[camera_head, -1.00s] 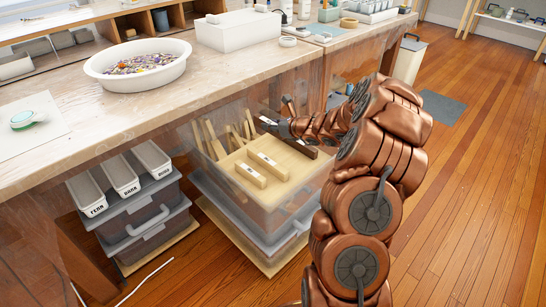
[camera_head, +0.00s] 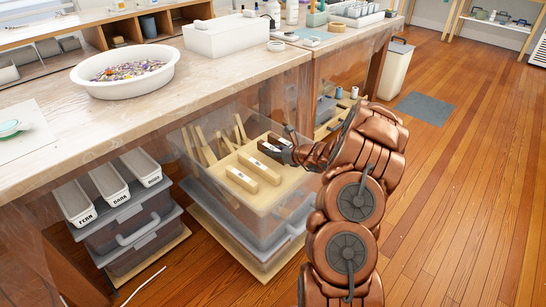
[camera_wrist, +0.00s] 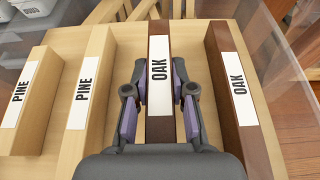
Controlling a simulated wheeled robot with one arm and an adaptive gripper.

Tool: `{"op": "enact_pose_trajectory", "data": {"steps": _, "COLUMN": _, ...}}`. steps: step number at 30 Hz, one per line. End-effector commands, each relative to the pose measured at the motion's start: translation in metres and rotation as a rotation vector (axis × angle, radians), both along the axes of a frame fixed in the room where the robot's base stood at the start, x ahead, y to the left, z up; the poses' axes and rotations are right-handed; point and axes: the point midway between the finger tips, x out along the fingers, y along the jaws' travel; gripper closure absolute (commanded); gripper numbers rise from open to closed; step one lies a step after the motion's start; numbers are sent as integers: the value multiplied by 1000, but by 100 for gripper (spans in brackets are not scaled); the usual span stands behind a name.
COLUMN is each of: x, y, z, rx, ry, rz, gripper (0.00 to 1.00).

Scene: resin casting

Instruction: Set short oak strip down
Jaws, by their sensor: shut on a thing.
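My gripper (camera_wrist: 159,100) is shut on a dark brown oak strip (camera_wrist: 159,45) with a white "OAK" label, fingers on both its long sides. In the head view my gripper (camera_head: 282,151) is low over the pale wooden surface in the clear bin (camera_head: 226,200). The held strip lies between a pine strip (camera_wrist: 92,85) on its left and another oak strip (camera_wrist: 235,95) on its right, apart from both and roughly parallel. It looks shorter than the other oak strip. Whether its underside touches the surface I cannot tell.
A second pine strip (camera_wrist: 22,90) lies further left. Several upright wooden sticks (camera_head: 205,145) stand at the bin's back left. The workbench (camera_head: 130,115) overhangs behind, with a white bowl of coloured bits (camera_head: 122,75).

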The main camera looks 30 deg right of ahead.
Motion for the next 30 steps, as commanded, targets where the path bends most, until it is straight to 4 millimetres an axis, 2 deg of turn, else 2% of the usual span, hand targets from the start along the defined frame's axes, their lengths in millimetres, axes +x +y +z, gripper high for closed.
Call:
{"op": "enact_pose_trajectory", "data": {"steps": 1, "x": -1, "y": 0, "z": -11, "rx": 2, "ry": 4, "rz": 0, "gripper": 100}}
{"op": "enact_pose_trajectory", "data": {"steps": 3, "x": 0, "y": 0, "z": -18, "rx": 2, "ry": 1, "rz": -1, "gripper": 100}}
{"op": "enact_pose_trajectory", "data": {"steps": 16, "x": 0, "y": 0, "z": -22, "rx": 0, "ry": -2, "rz": 0, "gripper": 100}}
{"op": "enact_pose_trajectory", "data": {"steps": 17, "x": 0, "y": 0, "z": -21, "rx": 0, "ry": -2, "rz": 0, "gripper": 74}}
{"op": "enact_pose_trajectory", "data": {"steps": 18, "x": 0, "y": 0, "z": -21, "rx": 0, "ry": -2, "rz": 0, "gripper": 70}}
{"op": "enact_pose_trajectory", "data": {"steps": 24, "x": 0, "y": 0, "z": -21, "rx": 0, "ry": -2, "rz": 0, "gripper": 51}}
{"op": "enact_pose_trajectory", "data": {"steps": 30, "x": 0, "y": 0, "z": -21, "rx": 0, "ry": -2, "rz": 0, "gripper": 51}}
